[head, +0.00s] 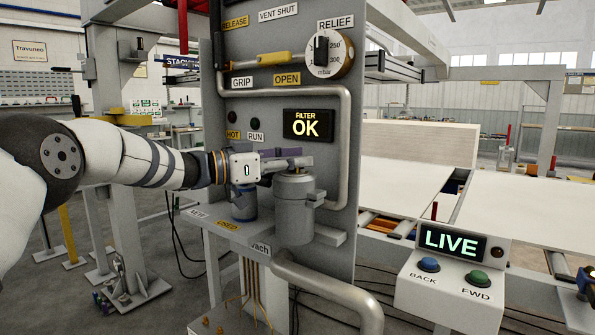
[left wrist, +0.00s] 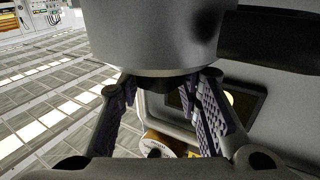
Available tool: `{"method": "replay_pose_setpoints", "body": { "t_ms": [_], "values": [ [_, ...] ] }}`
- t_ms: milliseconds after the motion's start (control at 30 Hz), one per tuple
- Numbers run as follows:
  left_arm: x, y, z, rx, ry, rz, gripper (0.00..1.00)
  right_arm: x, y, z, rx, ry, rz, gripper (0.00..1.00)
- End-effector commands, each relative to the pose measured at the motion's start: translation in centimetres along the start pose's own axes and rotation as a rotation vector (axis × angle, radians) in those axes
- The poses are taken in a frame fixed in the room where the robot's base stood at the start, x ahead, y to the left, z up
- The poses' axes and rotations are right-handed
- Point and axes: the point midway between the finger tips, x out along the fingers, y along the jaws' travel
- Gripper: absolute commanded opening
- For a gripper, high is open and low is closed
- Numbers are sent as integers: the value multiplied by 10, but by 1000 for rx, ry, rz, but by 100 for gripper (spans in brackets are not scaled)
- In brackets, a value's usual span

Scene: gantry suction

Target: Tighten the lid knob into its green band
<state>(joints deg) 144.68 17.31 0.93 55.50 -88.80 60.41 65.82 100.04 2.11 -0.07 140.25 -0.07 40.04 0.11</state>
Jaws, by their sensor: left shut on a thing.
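The grey filter canister (head: 295,213) stands upright on the panel's shelf, with its lid (head: 294,184) on top. My left gripper (head: 291,163) reaches in from the left just above the lid and is shut on the lid knob. In the left wrist view the dark knob (left wrist: 165,86) sits between the purple-padded fingers (left wrist: 165,95), against the grey canister body (left wrist: 155,35). The fingers hide most of the knob in the head view. I cannot make out the green band or where the knob points. My right gripper is not in view.
A grey pipe (head: 348,140) runs close on the right. The filter display (head: 308,124) reads OK. The control box (head: 452,282) at front right reads LIVE.

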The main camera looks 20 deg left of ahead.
Motion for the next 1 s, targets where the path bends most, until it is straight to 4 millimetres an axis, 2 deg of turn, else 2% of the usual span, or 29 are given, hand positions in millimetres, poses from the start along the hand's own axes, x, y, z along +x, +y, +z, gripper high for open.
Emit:
{"method": "replay_pose_setpoints", "body": {
  "t_ms": [33, 400, 433, 500, 833, 933, 1000],
  "values": [
    [1, -1, 6, -3, -7, 17, 4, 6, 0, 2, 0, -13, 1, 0],
    [-1, 2, 0, -3, -7, 42, 4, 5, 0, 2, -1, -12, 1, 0],
    [-1, 2, 0, -3, -7, 42, 38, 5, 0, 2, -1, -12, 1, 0],
    [0, 2, 0, -3, -7, 42, 53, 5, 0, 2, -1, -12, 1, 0],
    [-4, 1, -1, -3, -6, 40, 53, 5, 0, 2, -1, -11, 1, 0],
    [-21, 0, -1, -4, -5, 38, 53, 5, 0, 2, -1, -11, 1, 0],
    [-40, -1, -2, -4, -5, 37, 53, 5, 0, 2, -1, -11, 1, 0]
  ]
}}
